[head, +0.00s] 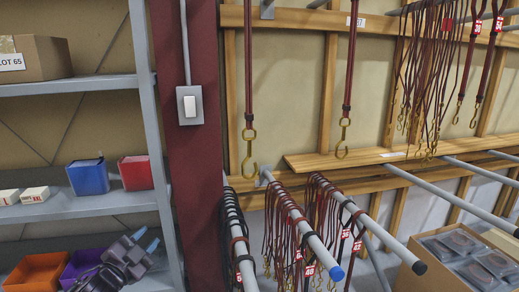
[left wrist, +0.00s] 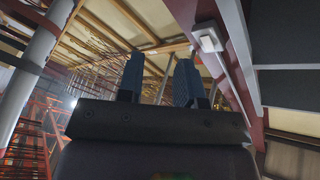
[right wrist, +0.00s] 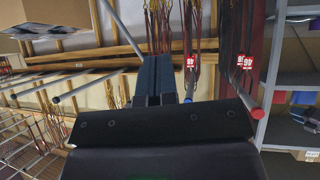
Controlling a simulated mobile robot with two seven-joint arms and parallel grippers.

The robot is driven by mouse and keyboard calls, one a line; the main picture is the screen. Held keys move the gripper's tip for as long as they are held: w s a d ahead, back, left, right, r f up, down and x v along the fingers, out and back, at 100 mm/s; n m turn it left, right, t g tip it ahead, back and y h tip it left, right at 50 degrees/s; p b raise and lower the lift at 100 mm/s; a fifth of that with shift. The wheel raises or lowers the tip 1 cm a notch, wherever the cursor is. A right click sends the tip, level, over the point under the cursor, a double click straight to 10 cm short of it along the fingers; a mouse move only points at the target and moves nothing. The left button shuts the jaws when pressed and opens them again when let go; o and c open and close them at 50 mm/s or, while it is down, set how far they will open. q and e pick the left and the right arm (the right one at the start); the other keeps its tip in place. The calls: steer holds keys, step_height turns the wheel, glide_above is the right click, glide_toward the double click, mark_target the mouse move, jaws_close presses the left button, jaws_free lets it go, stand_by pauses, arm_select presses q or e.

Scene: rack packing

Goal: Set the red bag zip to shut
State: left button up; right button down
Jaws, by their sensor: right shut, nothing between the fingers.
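The red bag (head: 136,173) stands upright on the middle shelf of the grey rack, at its right end beside the dark red post. Its zip is too small to make out. A small red shape at the right of the right wrist view (right wrist: 279,97) looks like the same bag. My left gripper (head: 147,239) is below and apart from the bag, in front of the lower shelf. Its two blue-grey fingers stand apart with nothing between them in the left wrist view (left wrist: 160,80). My right gripper (right wrist: 154,78) is shut and empty, near hanging straps; the head view does not show it.
A blue bag (head: 88,177) stands left of the red one, with small white boxes (head: 34,195) further left. Orange (head: 36,270) and purple (head: 78,264) bins sit below. The post (head: 192,150) carries a white switch (head: 190,106). Rails with straps (head: 300,225) fill the right.

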arm_select(q)
steer(key=s+f+n+g+y, duration=0.1)
steer(key=s+f+n+g, duration=0.1)
steer(key=s+f+n, duration=0.2)
steer(key=s+f+n+g+y+p, duration=0.1)
steer(key=s+f+n, duration=0.3)
steer(key=s+f, duration=0.7)
steer(key=s+f+n+g+y+p, duration=0.1)
steer(key=s+f+n+g+y, duration=0.2)
steer(key=s, duration=1.7)
step_height(320, 180, down, 5)
steer(key=shift+s+d+r+n+g, duration=0.2)
steer(key=shift+d+n+g, duration=0.1)
steer(key=shift+n+g, duration=0.15)
